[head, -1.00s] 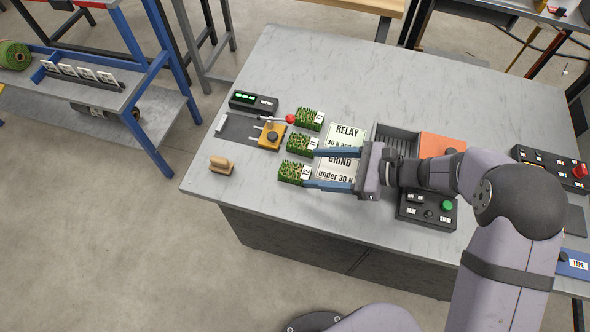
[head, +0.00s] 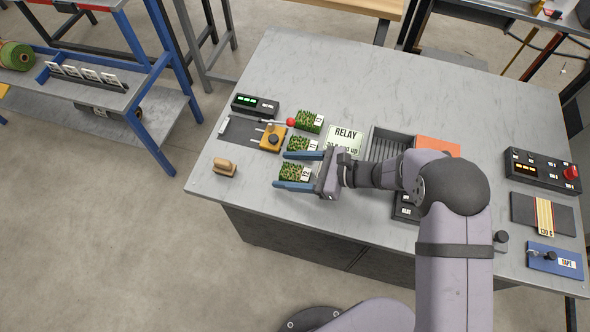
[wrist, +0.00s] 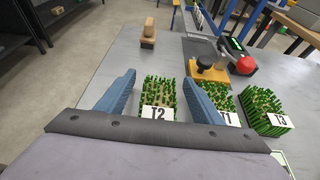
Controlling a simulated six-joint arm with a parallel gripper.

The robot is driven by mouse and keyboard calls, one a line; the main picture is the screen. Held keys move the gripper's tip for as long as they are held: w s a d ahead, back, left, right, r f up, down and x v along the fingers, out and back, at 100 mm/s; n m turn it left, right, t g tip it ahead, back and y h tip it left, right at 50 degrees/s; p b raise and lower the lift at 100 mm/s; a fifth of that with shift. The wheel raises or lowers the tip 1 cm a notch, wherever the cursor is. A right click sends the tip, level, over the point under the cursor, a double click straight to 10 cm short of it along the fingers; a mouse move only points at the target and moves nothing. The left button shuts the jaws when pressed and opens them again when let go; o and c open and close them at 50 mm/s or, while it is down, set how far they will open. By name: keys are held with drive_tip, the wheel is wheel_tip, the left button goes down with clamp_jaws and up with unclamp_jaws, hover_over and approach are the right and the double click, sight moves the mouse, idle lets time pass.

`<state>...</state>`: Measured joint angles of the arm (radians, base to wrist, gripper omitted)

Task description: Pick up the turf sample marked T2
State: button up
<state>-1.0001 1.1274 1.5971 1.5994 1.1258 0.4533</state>
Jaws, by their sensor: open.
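The turf sample marked T2 (wrist: 159,98) is a small green-and-tan block with a white label, standing on the grey table. In the wrist view it sits between the two blue fingers of my gripper (wrist: 160,98), which is open. In the head view T2 (head: 294,172) is the nearest of three samples, and my gripper (head: 298,170) has one finger on each side of it. I cannot tell whether the fingers touch it. The T1 sample (wrist: 224,102) is right beside the right finger and partly hidden by it. The T3 sample (wrist: 265,106) stands further right.
A yellow device with a black knob (head: 272,138) and a red ball lever (head: 290,122) stand behind the samples.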

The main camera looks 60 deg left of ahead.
sight(288, 169)
drive_tip(key=shift+s+a+f, duration=0.15)
drive_tip(key=shift+s+a, duration=0.1)
drive_tip(key=c, duration=1.2)
drive_tip(key=shift+r+b, duration=1.15)
drive_tip(key=shift+r, duration=3.9)
drive_tip(key=shift+w, duration=0.1)
